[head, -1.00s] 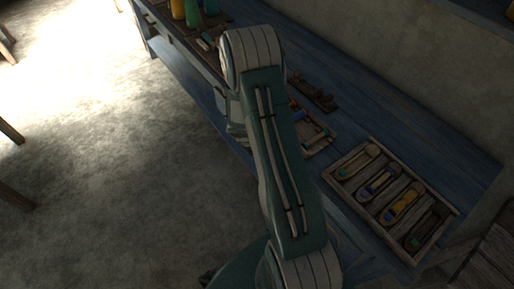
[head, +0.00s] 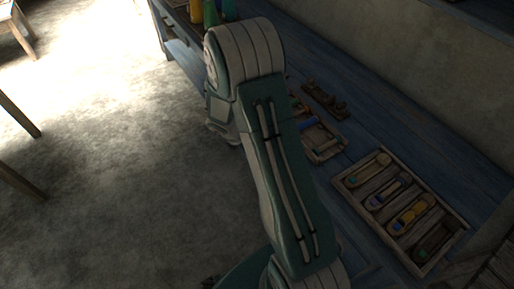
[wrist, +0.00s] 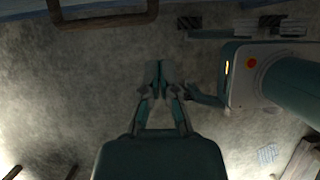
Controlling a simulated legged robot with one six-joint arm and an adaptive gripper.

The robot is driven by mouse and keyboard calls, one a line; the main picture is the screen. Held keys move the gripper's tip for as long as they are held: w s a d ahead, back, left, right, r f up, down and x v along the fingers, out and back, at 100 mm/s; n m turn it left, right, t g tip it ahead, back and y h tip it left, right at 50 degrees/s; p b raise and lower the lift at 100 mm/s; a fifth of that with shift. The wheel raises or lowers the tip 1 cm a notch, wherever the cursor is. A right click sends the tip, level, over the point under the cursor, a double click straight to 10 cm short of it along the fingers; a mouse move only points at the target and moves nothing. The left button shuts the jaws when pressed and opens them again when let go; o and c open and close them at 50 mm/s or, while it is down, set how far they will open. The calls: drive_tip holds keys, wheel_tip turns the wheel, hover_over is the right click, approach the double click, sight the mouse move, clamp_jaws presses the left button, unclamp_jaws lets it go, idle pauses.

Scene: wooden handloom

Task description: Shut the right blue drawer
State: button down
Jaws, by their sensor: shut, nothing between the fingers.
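The blue wooden bench (head: 390,110) runs along the right side of the head view. I cannot make out the right blue drawer there; my arm covers part of the bench front. In the wrist view, a brown U-shaped wooden edge (wrist: 108,22) juts in at the top left, beside a bluish strip. I cannot tell whether it belongs to the drawer. My gripper (wrist: 158,68) is shut and empty over the grey floor, below and right of that edge and apart from it. In the head view the gripper is hidden behind my arm.
A wooden tray (head: 377,222) with several shuttles lies on the bench, near a smaller tray (head: 333,152) and a dark wooden piece (head: 324,100). Coloured cones (head: 210,12) stand at the far end. Wooden legs (head: 18,115) stand at left; the floor between is clear.

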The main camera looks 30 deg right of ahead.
drive_tip(key=w+a+f+h, duration=0.4)
drive_tip(key=a+f+h, duration=0.2)
drive_tip(key=f+h, duration=0.55)
drive_tip(key=d+r+h, duration=0.1)
drive_tip(key=d, duration=1.3)
drive_tip(key=shift+r+t, duration=0.25)
drive_tip(key=shift+t, duration=0.05)
drive_tip(key=shift+s+h, duration=0.1)
drive_tip(key=shift+h, duration=0.15)
drive_tip(key=d, duration=0.4)
drive_tip(key=shift+d, duration=0.25)
drive_tip(key=shift+a, duration=0.1)
drive_tip(key=a, duration=1.4)
drive_tip(key=shift+a+f, duration=0.1)
